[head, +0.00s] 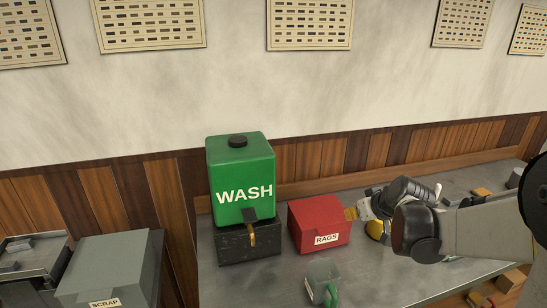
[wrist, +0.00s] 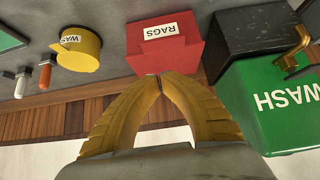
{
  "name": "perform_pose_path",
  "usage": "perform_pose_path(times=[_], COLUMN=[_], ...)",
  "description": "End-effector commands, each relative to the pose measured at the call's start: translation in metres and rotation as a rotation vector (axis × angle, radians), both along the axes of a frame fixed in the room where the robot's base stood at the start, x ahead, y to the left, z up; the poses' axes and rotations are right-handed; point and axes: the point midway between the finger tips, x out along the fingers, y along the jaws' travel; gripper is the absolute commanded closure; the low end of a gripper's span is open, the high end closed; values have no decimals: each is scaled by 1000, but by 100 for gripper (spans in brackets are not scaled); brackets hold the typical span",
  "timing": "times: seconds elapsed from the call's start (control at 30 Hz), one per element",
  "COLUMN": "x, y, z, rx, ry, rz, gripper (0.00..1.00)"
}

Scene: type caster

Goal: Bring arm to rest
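My gripper (head: 350,214) is at the right side of the red RAGS box (head: 318,226) in the head view, with my arm reaching in from the right. In the wrist view the two yellow fingers of my gripper (wrist: 158,76) curve together and their tips meet, with nothing seen between them. The tips overlap the edge of the RAGS box (wrist: 165,55) there; whether they touch it I cannot tell.
The green WASH tank (head: 240,180) stands on a black block (head: 249,244) left of the RAGS box. A container with a green handle (head: 324,284) sits in front. A yellow WASH pot (wrist: 80,50) is nearby. A grey SCRAP bin (head: 112,268) stands at left.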

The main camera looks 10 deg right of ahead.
Motion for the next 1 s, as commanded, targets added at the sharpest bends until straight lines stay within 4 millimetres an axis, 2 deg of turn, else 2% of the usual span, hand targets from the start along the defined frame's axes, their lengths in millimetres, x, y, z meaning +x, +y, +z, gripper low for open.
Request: perform_pose_path(times=[0.13, 0.23, 0.4, 0.5, 0.6, 0.7, 0.8, 1.0], x=[-11, -32, -92, -130, -164, -190, -205, -212], y=[20, 54, 117, 145, 164, 175, 180, 182], z=[5, 13, 20, 17, 10, 3, -3, -5], rx=[3, 9, 13, 10, 6, 2, -1, -3], ry=[14, 38, 89, 111, 126, 134, 138, 139], rz=[5, 8, 4, -3, -12, -21, -27, -33], gripper=[100, 100, 100, 100, 100, 100, 100, 100])
